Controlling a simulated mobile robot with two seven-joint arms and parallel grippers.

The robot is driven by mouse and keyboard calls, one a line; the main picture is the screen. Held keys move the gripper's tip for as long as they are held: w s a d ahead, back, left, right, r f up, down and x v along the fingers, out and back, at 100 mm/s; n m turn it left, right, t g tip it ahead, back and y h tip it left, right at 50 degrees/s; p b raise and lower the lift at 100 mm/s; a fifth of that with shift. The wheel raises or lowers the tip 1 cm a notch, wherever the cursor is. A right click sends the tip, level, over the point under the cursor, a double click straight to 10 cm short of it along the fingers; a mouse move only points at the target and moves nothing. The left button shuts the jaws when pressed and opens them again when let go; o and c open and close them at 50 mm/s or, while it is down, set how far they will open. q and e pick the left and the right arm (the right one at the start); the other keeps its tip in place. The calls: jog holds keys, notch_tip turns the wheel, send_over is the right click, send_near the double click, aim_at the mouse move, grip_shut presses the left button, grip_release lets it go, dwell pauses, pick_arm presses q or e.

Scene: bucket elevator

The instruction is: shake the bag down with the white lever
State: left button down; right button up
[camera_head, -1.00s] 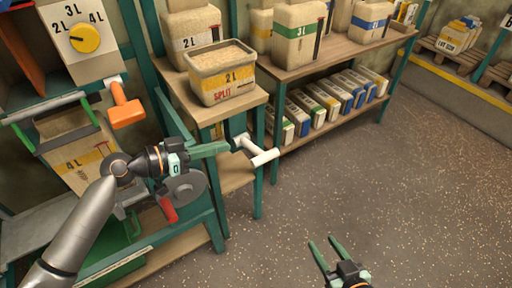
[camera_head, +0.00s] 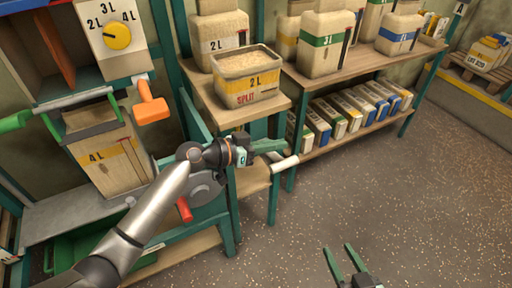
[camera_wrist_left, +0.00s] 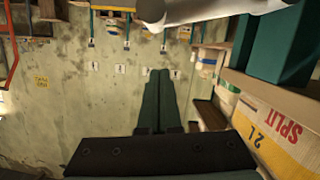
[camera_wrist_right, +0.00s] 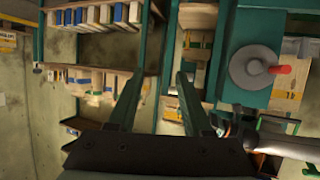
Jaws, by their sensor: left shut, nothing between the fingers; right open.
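The bag marked 4L (camera_head: 108,160) hangs upright under the spout at the left of the head view, below a frame with green handles. The white lever's end (camera_head: 286,164) shows just below my left fingers; the rest is hidden behind them. The white lever also crosses the top of the left wrist view (camera_wrist_left: 215,10). My left gripper (camera_head: 285,150) is shut and empty, close to the lever in the head view; I cannot tell whether they touch. Its closed fingers also show in the left wrist view (camera_wrist_left: 160,72). My right gripper (camera_head: 344,248) is open and empty over the floor.
An orange handle (camera_head: 152,103), a yellow dial (camera_head: 117,36) and a red handle (camera_head: 184,209) are at left. Shelves with containers stand behind. The floor at right is clear.

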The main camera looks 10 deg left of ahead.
aim_at(275, 158)
pick_arm(q)
jog(key=f, duration=0.3)
jog(key=shift+s+f, duration=0.2)
jog(key=shift+s, duration=0.1)
jog(key=shift+s+f+b, duration=0.1)
jog(key=shift+f+b, duration=0.15)
jog(key=shift+b, duration=0.05)
pick_arm(e)
notch_tip(275, 158, up, 6)
jog(key=w+t, duration=0.2)
jog(key=shift+n+t+y, duration=0.3)
jog(key=shift+n+y, duration=0.1)
pick_arm(q)
jog(key=shift+f, duration=0.1)
pick_arm(e)
jog(key=shift+w+f, duration=0.15)
